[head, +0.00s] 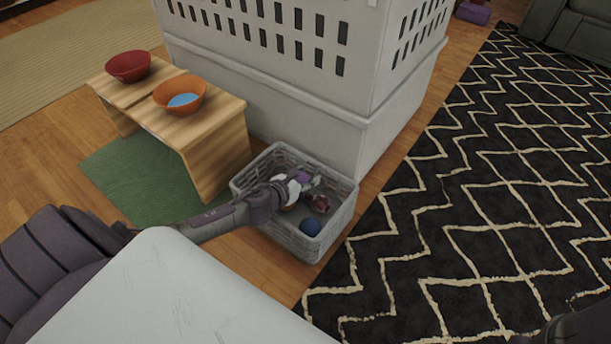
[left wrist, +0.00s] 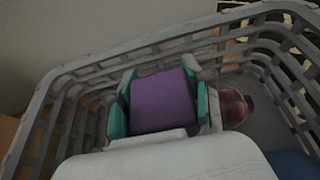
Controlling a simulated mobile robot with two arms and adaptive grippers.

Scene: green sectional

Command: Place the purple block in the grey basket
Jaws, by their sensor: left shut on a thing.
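The grey basket (head: 335,233) stands on the floor against a large pale crate; its slatted wall also spans the left wrist view (left wrist: 285,80). My left gripper (head: 302,179) reaches into the basket opening from the left. It is shut on the purple block (left wrist: 163,100), which sits between its teal finger pads. In the head view the purple block (head: 304,176) shows only in small part at the fingertips. Whether the block touches the basket floor cannot be told.
The basket also holds a blue ball (head: 310,227) and a dark red object (head: 317,203). The large pale crate (head: 300,100) stands behind it. A wooden bench (head: 215,140) with a red bowl (head: 128,66) and an orange bowl (head: 180,94) is at left. A black patterned rug (head: 480,200) lies right.

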